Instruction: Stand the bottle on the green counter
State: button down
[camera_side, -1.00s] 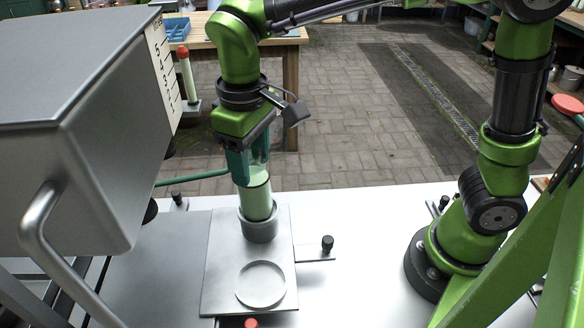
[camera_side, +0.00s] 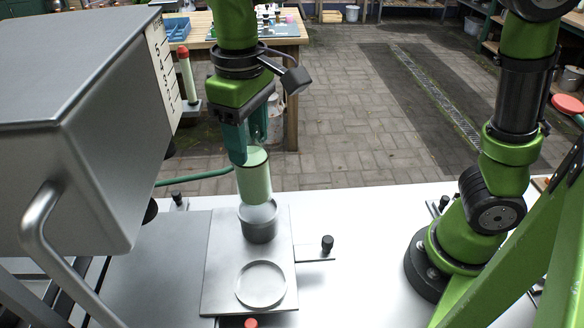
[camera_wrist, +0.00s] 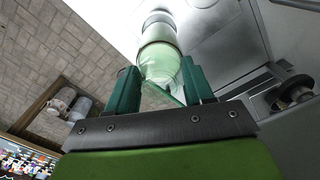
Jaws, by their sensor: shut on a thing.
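I cannot make out a green counter in either view.
The steel plate (camera_side: 222,270) also carries an empty low ring (camera_side: 261,284). A large metal box (camera_side: 80,130) with a handle stands close on the left. A black-knobbed stop (camera_side: 327,244) is right of the plate. The white bench (camera_side: 360,275) is clear towards my base.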

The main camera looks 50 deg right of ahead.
notch_tip(320, 180, up, 3)
jog(key=shift+r, duration=0.1)
jog(key=s+d, duration=0.4)
jog(key=d, duration=0.4)
jog(key=s+d, duration=0.3)
jog(key=d, duration=0.5)
notch_tip(320, 180, down, 16)
jog(key=shift+s+d+m, duration=0.15)
jog(key=shift+d+m, duration=0.05)
jog(key=shift+m, duration=0.1)
jog(key=shift+f, duration=0.65)
